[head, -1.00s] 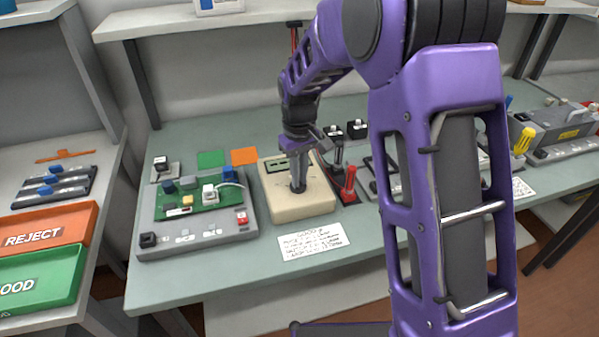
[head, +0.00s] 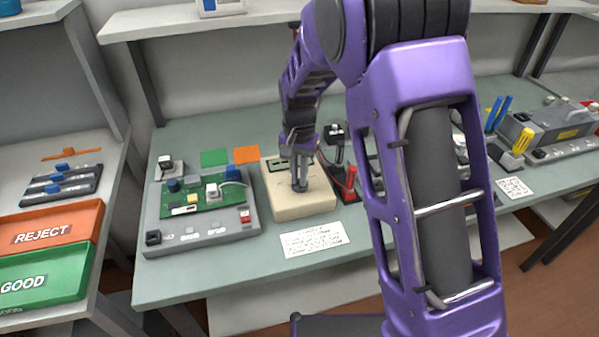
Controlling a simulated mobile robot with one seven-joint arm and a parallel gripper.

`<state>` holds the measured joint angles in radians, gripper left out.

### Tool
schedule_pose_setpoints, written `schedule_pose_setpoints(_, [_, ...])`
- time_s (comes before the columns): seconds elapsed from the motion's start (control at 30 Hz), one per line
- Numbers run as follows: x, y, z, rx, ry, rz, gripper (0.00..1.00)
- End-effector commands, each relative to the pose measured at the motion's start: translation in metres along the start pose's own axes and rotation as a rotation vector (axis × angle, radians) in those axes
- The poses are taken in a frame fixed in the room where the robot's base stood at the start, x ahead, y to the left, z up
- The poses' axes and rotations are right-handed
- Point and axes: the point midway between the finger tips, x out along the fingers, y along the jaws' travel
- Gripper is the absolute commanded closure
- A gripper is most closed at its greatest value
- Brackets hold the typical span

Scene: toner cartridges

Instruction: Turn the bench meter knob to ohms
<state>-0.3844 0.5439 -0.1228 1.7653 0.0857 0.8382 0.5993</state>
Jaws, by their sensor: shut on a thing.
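The bench meter (head: 310,207) is a cream box on the grey-green bench, with a dark display (head: 277,165) near its back left. My gripper (head: 299,187) points down onto the meter's top face from behind. It is shut on the meter's knob, which is mostly hidden by the fingers. The knob's pointer and its dial marks cannot be made out.
A grey fixture with a green circuit board (head: 205,199) stands left of the meter. A red probe (head: 350,183) stands close on its right. A printed card (head: 313,240) lies in front. Orange and green trays (head: 40,272) are at far left.

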Motion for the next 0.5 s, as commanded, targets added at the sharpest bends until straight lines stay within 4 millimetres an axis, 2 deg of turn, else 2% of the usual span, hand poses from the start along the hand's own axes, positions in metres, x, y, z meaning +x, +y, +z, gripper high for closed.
schedule_pose_setpoints(0.2, [-0.0026, -0.0015, -0.0008, 0.178, 0.003, -0.002, 1.0])
schedule_pose_setpoints(0.5, [-0.002, -0.0021, -0.0014, 0.341, 0.003, -0.003, 1.0])
